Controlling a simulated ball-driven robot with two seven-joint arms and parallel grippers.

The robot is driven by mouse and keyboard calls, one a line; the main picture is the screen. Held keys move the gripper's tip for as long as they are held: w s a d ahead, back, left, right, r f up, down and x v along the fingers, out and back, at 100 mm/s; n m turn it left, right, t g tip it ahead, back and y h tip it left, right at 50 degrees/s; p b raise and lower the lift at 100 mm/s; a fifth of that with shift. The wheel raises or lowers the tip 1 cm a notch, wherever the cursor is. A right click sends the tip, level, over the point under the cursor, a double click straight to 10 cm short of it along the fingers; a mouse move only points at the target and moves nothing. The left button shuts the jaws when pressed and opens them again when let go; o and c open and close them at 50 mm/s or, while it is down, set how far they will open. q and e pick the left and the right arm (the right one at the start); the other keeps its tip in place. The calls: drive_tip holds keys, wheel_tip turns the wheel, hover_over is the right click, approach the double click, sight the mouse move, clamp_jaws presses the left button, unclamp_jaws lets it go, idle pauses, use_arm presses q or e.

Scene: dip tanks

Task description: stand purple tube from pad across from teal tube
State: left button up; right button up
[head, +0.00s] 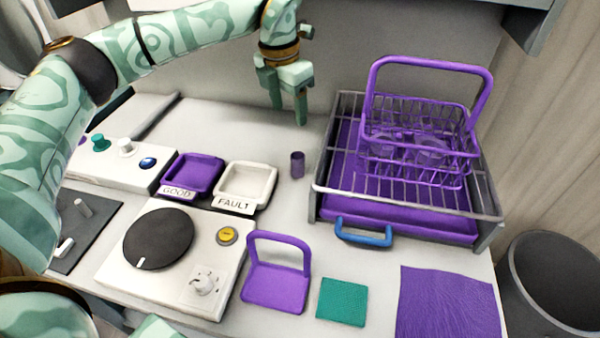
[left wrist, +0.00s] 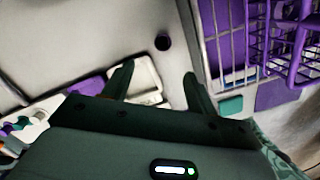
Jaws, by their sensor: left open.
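A small dark purple tube (head: 298,164) stands upright on the white bench, right of the fault tray. In the left wrist view the purple tube (left wrist: 162,42) shows as a dark round top beyond the fingertips. My left gripper (head: 288,110) is open and empty, above and behind the tube, apart from it; its two fingers also show in the left wrist view (left wrist: 159,72). I cannot make out a teal tube; a teal knob-like piece (head: 100,142) stands on the white console. A teal pad (head: 342,302) lies flat at the front. My right gripper is not seen.
A purple wire basket (head: 375,165) with clear round things sits on a rack (head: 490,205) over a purple tray. A purple GOOD tray (head: 212,160), white FAULT tray (head: 262,167), turntable unit (head: 120,270), purple stand (head: 275,288) and purple cloth (head: 445,305) surround free bench space.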

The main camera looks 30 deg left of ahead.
use_arm(q)
drive_tip(key=b, duration=0.3)
hover_over(297, 158)
drive_tip(key=s, duration=0.2)
wheel_tip(297, 158, down, 10)
drive_tip(key=f, duration=0.1)
drive_tip(key=f+b, duration=0.1)
drive_tip(key=f, duration=0.1)
drive_tip(key=w+f+b, duration=0.1)
drive_tip(key=f, duration=0.1)
drive_tip(key=shift+d+f, duration=0.25)
drive_tip(key=shift+d, duration=0.1)
drive_tip(key=shift+r, duration=0.15)
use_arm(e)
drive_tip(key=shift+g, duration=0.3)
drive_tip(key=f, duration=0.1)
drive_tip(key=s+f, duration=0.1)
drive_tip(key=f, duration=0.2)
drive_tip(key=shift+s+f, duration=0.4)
use_arm(q)
drive_tip(key=c, duration=1.2)
drive_tip(key=shift+o, duration=0.2)
